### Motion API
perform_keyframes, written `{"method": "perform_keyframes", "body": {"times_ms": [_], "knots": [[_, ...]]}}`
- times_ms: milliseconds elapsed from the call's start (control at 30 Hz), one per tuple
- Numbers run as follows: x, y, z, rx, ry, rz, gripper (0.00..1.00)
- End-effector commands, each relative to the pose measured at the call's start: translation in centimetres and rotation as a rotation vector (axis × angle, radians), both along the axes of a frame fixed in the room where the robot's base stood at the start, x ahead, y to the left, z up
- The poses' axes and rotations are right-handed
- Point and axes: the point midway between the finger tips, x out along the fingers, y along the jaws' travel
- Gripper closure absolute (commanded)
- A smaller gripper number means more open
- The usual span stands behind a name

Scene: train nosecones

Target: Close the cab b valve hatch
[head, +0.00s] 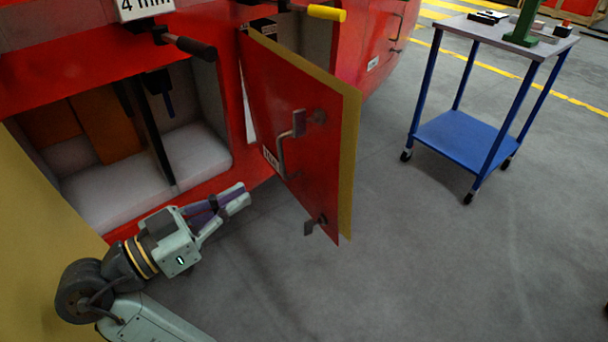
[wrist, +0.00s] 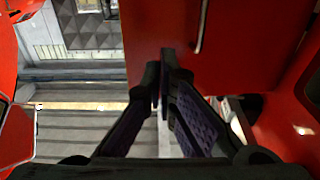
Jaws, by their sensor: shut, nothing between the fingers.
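A red hatch door (head: 285,125) with a yellow edge stands swung open from the red train front in the head view. It has a bent metal handle (head: 283,150) and two latch tabs. A label on it is partly hidden and I cannot read it. My gripper (head: 244,192) is left of the door's lower part, in front of the open compartment's right edge. Its fingers are shut and empty. In the wrist view a red panel (wrist: 225,45) with a metal bar fills the area beyond my fingertips (wrist: 165,55). I cannot tell whether they touch it.
An open compartment (head: 180,140) with grey walls lies left of the door. A yellow handle (head: 326,13) and a black handle (head: 190,46) stick out above. A blue wheeled cart (head: 465,135) stands at right. The grey floor between is clear.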

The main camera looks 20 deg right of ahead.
Motion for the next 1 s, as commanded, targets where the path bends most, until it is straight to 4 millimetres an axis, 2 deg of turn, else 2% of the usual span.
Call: {"method": "perform_keyframes", "body": {"times_ms": [100,267,367,700,833,1000], "knots": [[-1.4,-1.0,0.1,0.020,-0.009,-0.083,1.00],[-1.7,-2.1,-0.1,0.027,-0.012,-0.111,1.00],[-1.4,-3.5,-0.1,0.027,-0.012,-0.112,1.00],[0.5,-10.5,0.3,0.027,-0.011,-0.112,1.00],[1.1,-12.5,0.5,0.027,-0.012,-0.109,1.00],[1.7,-14.1,0.5,0.029,-0.013,-0.105,1.00]]}}
